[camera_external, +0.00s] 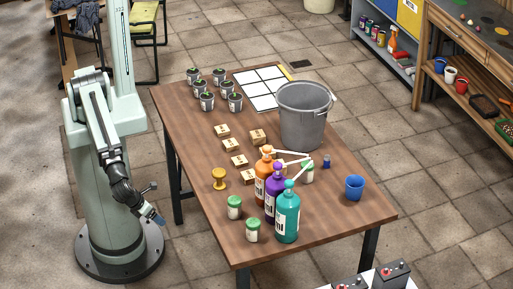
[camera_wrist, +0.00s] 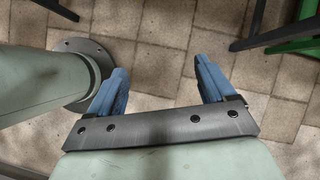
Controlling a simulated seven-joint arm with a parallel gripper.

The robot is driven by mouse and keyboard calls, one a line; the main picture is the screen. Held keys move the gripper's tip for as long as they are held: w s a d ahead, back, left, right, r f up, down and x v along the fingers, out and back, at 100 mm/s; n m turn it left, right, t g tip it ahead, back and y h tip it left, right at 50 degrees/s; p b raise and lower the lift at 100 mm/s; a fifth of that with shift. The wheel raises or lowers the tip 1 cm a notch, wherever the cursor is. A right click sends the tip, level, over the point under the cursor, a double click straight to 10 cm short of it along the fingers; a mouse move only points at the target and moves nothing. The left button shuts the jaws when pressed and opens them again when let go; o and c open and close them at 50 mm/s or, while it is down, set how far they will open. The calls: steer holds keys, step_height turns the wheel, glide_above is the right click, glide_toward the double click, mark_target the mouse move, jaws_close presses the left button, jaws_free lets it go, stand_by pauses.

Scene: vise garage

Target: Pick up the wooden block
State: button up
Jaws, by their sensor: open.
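Several small tan blocks, wooden or box-like with dark marks, sit on the brown table. One block (camera_external: 222,130) is at the far left of the group, another block (camera_external: 257,136) is to its right, and a third block (camera_external: 239,161) is nearer. I cannot tell which is the wooden block meant. My gripper (camera_external: 157,219) hangs low beside my base, left of the table and away from the blocks. In the wrist view my gripper (camera_wrist: 162,78) has its two blue fingers spread apart with only floor between them. No block shows in the wrist view.
The table's left edge lies between my gripper and the blocks.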

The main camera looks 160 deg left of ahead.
steer(key=w+a+r+m+y, duration=0.15)
steer(key=a+r, duration=0.25)
steer(key=r, duration=0.4)
steer(key=w+a+r+m+t+y, duration=0.1)
steer(key=w+a+r+m, duration=0.15)
steer(key=r, duration=0.65)
steer(key=w+a+r+m+y, duration=0.1)
steer(key=a+r+m, duration=0.1)
steer(key=a+r, duration=0.45)
steer(key=s+a+r+n+h, duration=0.1)
steer(key=s+a+r+h, duration=0.15)
steer(key=a, duration=0.45)
steer(key=s+a+r+h, duration=0.2)
steer(key=a+h, duration=0.2)
steer(key=a, duration=0.3)
steer(key=s+a+r+n+h, duration=0.1)
steer(key=s+a+r+h, duration=0.15)
steer(key=a, duration=0.55)
glide_above(240, 160)
steer(key=shift+t+h, duration=0.25)
steer(key=shift+t, duration=0.05)
steer(key=f, duration=0.9)
steer(key=shift+w+d+f, duration=0.15)
steer(key=shift+d+f, duration=0.05)
steer(key=shift+d, duration=0.15)
steer(key=shift+s+a+f, duration=0.15)
steer(key=shift+a+f, duration=0.05)
steer(key=shift+f, duration=1.15)
steer(key=shift+s+a+f, duration=0.15)
steer(key=shift+f, duration=1.2)
